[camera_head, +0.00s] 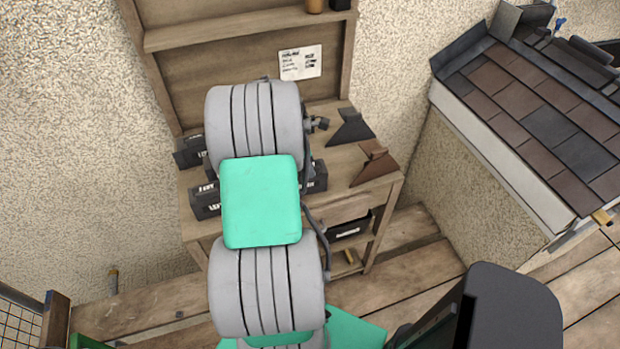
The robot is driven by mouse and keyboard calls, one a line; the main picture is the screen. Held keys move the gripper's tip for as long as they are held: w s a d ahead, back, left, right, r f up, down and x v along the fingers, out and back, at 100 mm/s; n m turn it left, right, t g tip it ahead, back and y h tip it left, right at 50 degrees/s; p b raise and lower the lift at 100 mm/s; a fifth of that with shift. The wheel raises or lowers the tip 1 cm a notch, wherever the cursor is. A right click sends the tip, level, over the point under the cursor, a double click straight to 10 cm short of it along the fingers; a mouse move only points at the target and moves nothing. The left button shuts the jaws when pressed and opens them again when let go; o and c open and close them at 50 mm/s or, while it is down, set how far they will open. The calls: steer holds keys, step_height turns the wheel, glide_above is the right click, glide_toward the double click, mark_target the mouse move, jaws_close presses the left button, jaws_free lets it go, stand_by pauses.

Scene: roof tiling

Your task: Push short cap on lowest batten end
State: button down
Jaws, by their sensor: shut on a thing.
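The tiled roof (545,125) stands at the right, with brown and dark grey tiles and a pale side board. A small light wooden end (603,217) sticks out at its lower right corner; it looks like a batten end. A dark grey folded piece (351,127) and a brown folded piece (374,162) lie on the workbench; I cannot tell whether either is a short cap. My grey and green arm rises in front of the bench. My gripper is hidden behind it, so anything it holds is out of sight.
The wooden workbench (385,190) stands against the rough wall, with labelled black boxes (207,204) partly behind my arm. A paper note (300,63) hangs on its back panel. Plank flooring (410,275) is clear between bench and roof. A wire mesh (20,325) is at lower left.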

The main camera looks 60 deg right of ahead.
stand_by(0.5)
steer(key=shift+r+p, duration=2.45)
steer(key=shift+r, duration=0.15)
steer(key=shift+f, duration=0.1)
